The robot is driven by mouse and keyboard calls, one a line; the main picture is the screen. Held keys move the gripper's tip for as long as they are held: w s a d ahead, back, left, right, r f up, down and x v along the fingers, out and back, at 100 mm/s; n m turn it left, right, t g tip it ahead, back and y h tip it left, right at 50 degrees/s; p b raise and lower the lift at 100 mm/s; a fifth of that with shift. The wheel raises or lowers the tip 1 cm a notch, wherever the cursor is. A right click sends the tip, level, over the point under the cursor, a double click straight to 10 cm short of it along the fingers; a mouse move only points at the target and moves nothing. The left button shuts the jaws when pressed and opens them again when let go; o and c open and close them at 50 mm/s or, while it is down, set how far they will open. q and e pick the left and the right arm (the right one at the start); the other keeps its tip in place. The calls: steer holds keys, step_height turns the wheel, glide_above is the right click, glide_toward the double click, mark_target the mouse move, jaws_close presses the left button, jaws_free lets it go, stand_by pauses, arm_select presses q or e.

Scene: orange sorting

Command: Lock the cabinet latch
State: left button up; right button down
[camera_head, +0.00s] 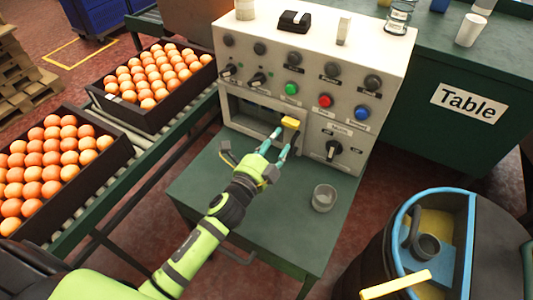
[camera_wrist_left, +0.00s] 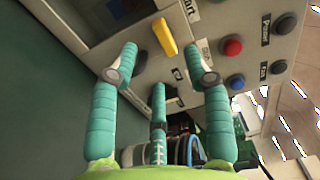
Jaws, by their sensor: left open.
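A pale grey cabinet (camera_head: 312,75) with knobs and coloured buttons stands at the back of a small green table. A yellow latch handle (camera_head: 290,122) is on its front, near the right end of a dark recessed window. My left gripper (camera_head: 272,146) has its teal fingers spread just in front of and below the latch handle, with nothing between them. In the left wrist view the yellow handle (camera_wrist_left: 165,36) is tilted, beyond and between the tips of the open fingers (camera_wrist_left: 160,66). No contact is visible. My right gripper is not in view.
Red button (camera_head: 325,101) and blue button (camera_head: 362,112) sit right of the latch, with a black knob (camera_head: 333,149) below. A grey cup (camera_head: 324,197) stands on the green table (camera_head: 215,190). Orange crates (camera_head: 125,150) line the left; a barrel (camera_head: 385,245) stands right.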

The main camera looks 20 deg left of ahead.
arm_select(q)
steer(key=s, duration=0.2)
steer(key=s+a, duration=0.1)
steer(key=s, duration=0.2)
stand_by(0.5)
